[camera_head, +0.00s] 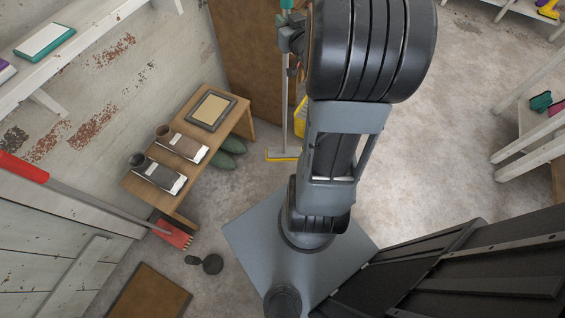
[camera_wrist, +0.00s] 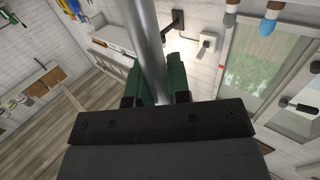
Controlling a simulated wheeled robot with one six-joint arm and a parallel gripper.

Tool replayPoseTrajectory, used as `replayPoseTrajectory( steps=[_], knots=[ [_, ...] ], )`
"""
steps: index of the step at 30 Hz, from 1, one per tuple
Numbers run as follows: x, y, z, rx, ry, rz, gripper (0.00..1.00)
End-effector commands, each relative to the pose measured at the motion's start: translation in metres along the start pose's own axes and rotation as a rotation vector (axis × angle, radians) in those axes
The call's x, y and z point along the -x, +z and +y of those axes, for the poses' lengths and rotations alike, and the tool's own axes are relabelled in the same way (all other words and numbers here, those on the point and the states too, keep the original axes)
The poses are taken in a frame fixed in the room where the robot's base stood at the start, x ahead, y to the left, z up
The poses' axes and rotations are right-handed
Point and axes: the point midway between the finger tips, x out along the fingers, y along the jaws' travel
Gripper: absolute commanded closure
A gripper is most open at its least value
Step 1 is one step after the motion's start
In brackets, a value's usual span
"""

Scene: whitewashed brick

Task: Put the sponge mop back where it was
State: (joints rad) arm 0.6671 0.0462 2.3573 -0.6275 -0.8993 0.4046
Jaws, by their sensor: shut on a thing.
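The sponge mop (camera_head: 285,115) hangs or stands upright in the head view, with a pale pole, a teal upper end and a yellow-and-white head (camera_head: 284,154) low near the floor. I cannot tell whether the head touches the floor. My gripper (camera_head: 291,40) is shut on the pole near its upper part, partly hidden by my arm. In the wrist view, the grey metal pole (camera_wrist: 150,45) runs between my gripper's green fingers (camera_wrist: 158,85). The mop head is out of that view.
A wooden bench (camera_head: 240,122) with a frame and boots stands left of the mop, before a brown panel (camera_head: 245,50). A yellow object (camera_head: 300,117) is partly hidden behind my arm. A red broom (camera_head: 172,233) leans left. Wall hooks (camera_wrist: 175,20) show in the wrist view.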

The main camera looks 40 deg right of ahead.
Motion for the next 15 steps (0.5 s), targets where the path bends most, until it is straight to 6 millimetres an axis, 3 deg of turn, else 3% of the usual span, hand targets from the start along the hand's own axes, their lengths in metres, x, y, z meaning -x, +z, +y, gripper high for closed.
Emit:
replayPoseTrajectory(
  steps=[1, 3, 15],
  knots=[
    [0.005, 0.015, 0.010, 0.004, 0.014, 0.008, 1.00],
    [0.012, 0.020, 0.020, 0.002, 0.027, 0.006, 1.00],
    [0.040, 0.031, 0.053, -0.002, 0.092, 0.003, 1.00]
  ],
)
